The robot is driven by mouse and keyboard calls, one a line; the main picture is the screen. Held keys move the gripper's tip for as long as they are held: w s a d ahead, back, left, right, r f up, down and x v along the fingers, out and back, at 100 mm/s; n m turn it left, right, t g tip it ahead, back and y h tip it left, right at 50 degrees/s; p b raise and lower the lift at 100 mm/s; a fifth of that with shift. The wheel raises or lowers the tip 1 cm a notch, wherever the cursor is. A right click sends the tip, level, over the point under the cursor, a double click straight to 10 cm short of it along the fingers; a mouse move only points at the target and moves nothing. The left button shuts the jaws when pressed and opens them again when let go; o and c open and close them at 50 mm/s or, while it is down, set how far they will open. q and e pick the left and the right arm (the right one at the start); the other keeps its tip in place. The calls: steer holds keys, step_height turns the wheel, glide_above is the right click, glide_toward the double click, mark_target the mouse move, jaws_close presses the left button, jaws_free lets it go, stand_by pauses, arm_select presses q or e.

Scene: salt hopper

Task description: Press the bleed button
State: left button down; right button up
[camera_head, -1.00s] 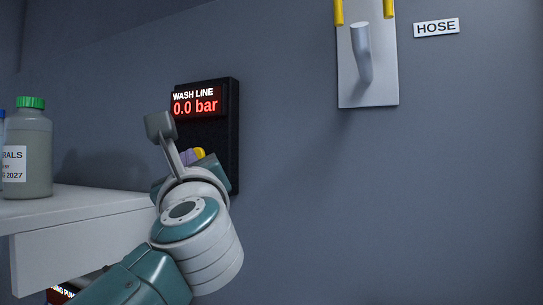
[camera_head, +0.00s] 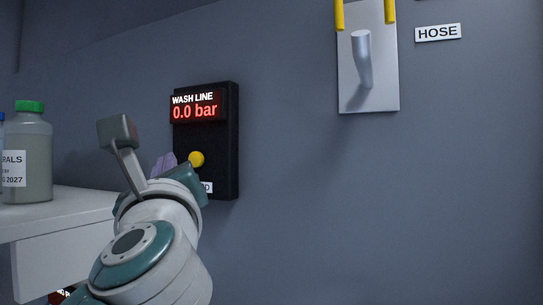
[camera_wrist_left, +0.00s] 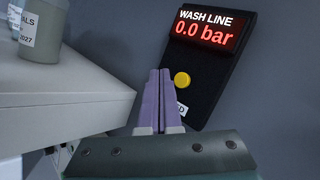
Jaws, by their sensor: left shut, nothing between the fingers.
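The bleed button is a round yellow button (camera_head: 197,159) on a black wall panel (camera_head: 222,146). The panel's red display (camera_head: 196,107) reads WASH LINE 0.0 bar. A label below the button is partly hidden by my arm. In the left wrist view the whole button (camera_wrist_left: 182,79) shows, just right of the fingertips. My left gripper (camera_head: 165,162) has purple fingers, shut and empty. They are left of the button in the head view and look apart from it. In the left wrist view the fingers (camera_wrist_left: 159,75) point toward the panel. My right gripper is not in view.
A white shelf (camera_head: 60,205) juts out at the left, close to my left arm, with a green-capped bottle (camera_head: 30,155) on it. A hose hook plate (camera_head: 368,75) and a HOSE sign (camera_head: 438,33) are at upper right. The wall below them is bare.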

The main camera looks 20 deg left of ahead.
arm_select(q)
steer(key=shift+s+a, duration=0.1)
steer(key=shift+s, duration=1.15)
steer(key=s+d+r+m+t+h+p, duration=0.1)
steer(key=d+r+m+t+h+p, duration=0.2)
steer(key=d+m+h, duration=0.6)
steer(key=s+d+r+m+t+h, duration=0.1)
steer(key=d+r+m+t+h, duration=0.25)
steer(key=m, duration=0.95)
steer(key=s+d+f+m+g+h+p, duration=0.1)
steer(key=s+d+f+m+g+h, duration=0.35)
steer(key=m, duration=0.55)
steer(key=s+d+f+m+g+h+p, duration=0.1)
steer(key=d+f+m+g+h+p, duration=0.1)
steer(key=d+f+m+g+h, duration=0.45)
steer(key=s+a+f+m+g+y+p, duration=0.2)
steer(key=s+a+f+m+g+y, duration=0.6)
steer(key=s+a+f+m+y, duration=0.2)
steer(key=s+a+f+m, duration=0.2)
steer(key=s+a+f, duration=0.2)
steer(key=s+f, duration=0.2)
steer(key=shift+s+a+m, duration=0.25)
steer(key=shift+s+m, duration=0.1)
steer(key=shift+s, duration=0.3)
